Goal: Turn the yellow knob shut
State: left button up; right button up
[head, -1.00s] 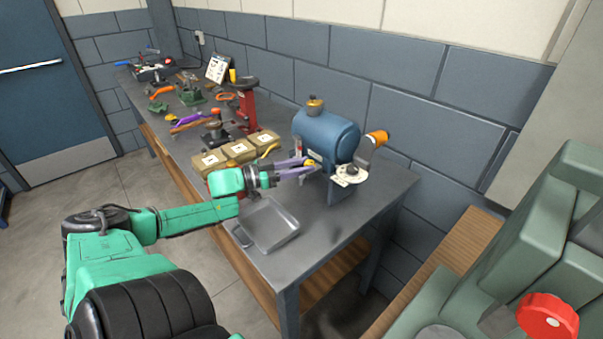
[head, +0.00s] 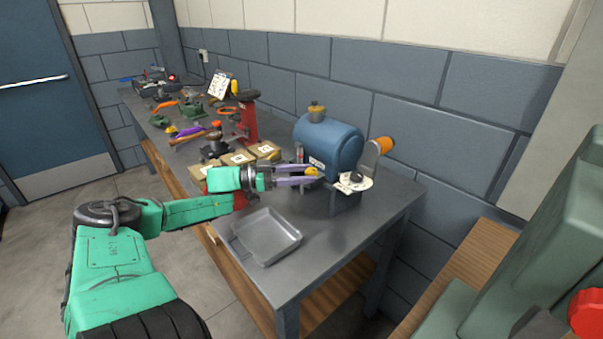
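The yellow knob (head: 311,172) is small and sits low on the left end of a blue tank (head: 330,143) on the bench. My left gripper (head: 307,175) reaches in from the left, its two purplish fingers parted, one on each side of the knob. The fingertips overlap the knob in the head view. I cannot tell whether they press on it or only stand around it. The knob's exact angle is too small to read. My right gripper is not in view.
A grey tray (head: 266,253) lies in front of the tank. Tan boxes (head: 238,158) and tools line the bench to the left. A crank with an orange handle (head: 383,145) sticks out at the tank's right. A brass cap (head: 316,111) tops the tank. A grey-green machine fills the right edge.

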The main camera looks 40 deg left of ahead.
pick_arm(q)
jog(key=shift+w, duration=0.2)
jog(key=p+v, duration=0.3)
jog(key=v, duration=1.1)
jog(key=shift+s+a, duration=0.15)
jog(key=shift+s, duration=0.1)
